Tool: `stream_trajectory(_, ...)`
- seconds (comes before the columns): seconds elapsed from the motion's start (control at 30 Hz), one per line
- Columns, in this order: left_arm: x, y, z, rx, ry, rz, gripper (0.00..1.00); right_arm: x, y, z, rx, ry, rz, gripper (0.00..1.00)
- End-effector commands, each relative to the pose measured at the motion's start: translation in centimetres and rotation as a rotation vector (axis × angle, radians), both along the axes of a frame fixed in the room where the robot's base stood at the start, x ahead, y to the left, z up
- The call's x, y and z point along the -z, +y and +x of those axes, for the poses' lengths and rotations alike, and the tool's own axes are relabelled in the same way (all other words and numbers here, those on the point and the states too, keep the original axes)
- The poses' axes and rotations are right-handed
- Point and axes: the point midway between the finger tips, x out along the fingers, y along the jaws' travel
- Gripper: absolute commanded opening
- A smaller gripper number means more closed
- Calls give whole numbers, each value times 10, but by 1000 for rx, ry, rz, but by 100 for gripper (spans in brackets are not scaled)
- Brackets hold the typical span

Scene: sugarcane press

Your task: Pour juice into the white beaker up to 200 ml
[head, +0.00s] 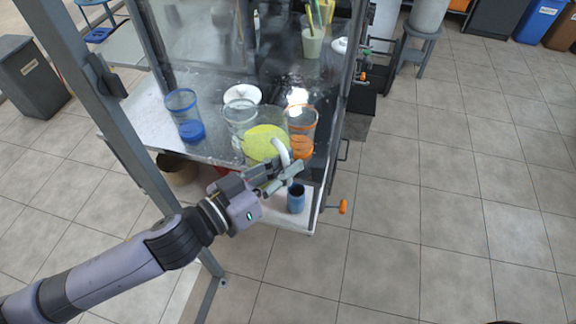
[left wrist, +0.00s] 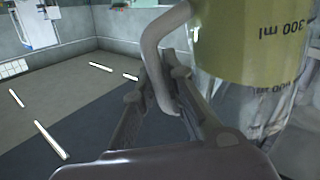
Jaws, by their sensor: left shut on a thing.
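My left gripper (head: 288,176) is shut on the white handle of a clear jug (head: 283,150). Yellow-green juice (head: 265,141) shows in the jug, which also fills the right of the left wrist view (left wrist: 245,50), with a "300 ml" mark upside down. The clear white-rimmed beaker (head: 239,114) stands just behind the jug on the counter, its lower part partly hidden by it. The blue beaker (head: 184,112) stands to the left with blue at its bottom. The orange beaker (head: 302,122) is to the right, close to the jug. My right gripper is not in view.
A white round dish (head: 243,94) lies behind the beakers. A clear panel and metal post (head: 100,80) border the counter (head: 150,118). A blue cup (head: 296,197) stands on a lower shelf near an orange knob (head: 343,207). Tiled floor is open to the right.

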Motion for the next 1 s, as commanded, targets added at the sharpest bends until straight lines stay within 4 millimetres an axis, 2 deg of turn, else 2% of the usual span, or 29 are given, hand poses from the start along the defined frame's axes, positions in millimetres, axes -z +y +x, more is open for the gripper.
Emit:
stream_trajectory(0.03, -11, 1, 2, 2, 16, -14, 0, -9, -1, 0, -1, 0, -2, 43)
stream_trajectory(0.6, -52, 9, 18, 2, 242, -129, 0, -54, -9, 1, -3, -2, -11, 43)
stream_trajectory(0.87, -69, 15, 30, 2, 359, -187, 0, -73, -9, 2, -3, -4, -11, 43)
stream_trajectory(1.0, -64, 14, 30, 4, 371, -194, 0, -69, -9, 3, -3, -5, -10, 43)
